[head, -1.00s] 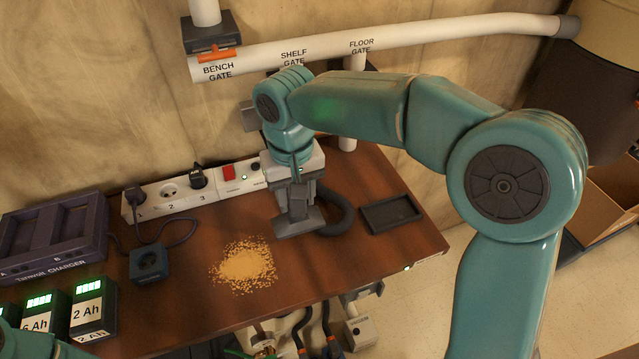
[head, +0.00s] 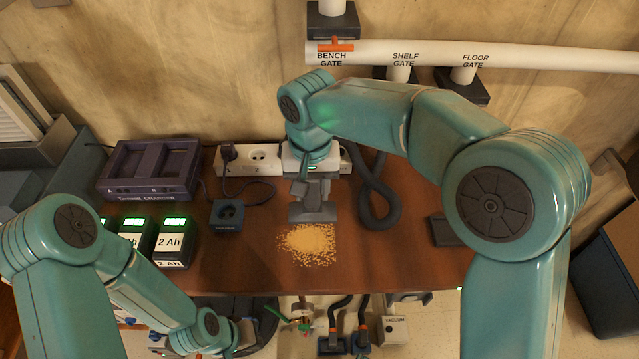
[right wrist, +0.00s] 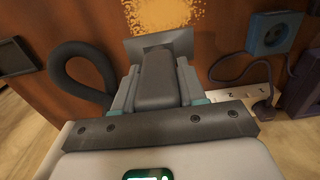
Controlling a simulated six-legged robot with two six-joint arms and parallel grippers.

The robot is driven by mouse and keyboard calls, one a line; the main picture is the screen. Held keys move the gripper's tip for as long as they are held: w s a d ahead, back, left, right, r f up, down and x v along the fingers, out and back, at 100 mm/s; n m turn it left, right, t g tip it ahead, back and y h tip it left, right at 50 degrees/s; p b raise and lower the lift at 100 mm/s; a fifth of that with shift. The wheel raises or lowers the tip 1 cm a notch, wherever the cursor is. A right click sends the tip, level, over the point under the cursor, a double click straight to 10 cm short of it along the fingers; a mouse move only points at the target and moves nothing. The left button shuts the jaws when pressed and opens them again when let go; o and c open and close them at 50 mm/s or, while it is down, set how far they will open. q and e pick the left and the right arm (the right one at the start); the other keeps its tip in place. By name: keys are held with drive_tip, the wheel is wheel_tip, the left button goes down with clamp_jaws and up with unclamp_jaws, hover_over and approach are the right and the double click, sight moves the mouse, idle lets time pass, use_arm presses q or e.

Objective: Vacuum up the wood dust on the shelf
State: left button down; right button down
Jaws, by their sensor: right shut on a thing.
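The wood dust (head: 308,240) lies as a loose yellow patch on the brown shelf (head: 405,265), near its front edge. My right gripper (head: 312,190) is shut on a dark grey vacuum nozzle (head: 314,214), whose wide flat mouth points down at the back edge of the dust. Whether the mouth touches the shelf I cannot tell. In the right wrist view the nozzle (right wrist: 160,75) sits between both fingers, with the dust (right wrist: 160,14) just beyond its mouth. My left gripper (head: 225,335) is low at the front left, its jaws unclear.
A black hose (head: 381,200) loops right of the nozzle, near a dark tray (head: 443,231). Left of the dust are a blue socket box (head: 228,215), batteries (head: 174,242) and a charger (head: 150,170). A power strip (head: 250,160) and labelled gates (head: 405,58) are behind. A vacuum box (head: 394,329) shows below.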

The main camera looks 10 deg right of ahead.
drive_tip(key=shift+f+b, duration=1.15)
drive_tip(key=shift+f, duration=0.5)
drive_tip(key=shift+s+a+b, duration=0.15)
drive_tip(key=shift+s+b, duration=0.7)
drive_tip(key=shift+s, duration=0.55)
drive_tip(key=shift+s+a+b, duration=0.15)
drive_tip(key=shift+s+b, duration=0.45)
drive_tip(key=shift+s, duration=0.75)
drive_tip(key=shift+s+a+b, duration=0.15)
drive_tip(key=shift+s+b, duration=0.4)
drive_tip(key=shift+s, duration=0.75)
drive_tip(key=shift+r, duration=0.1)
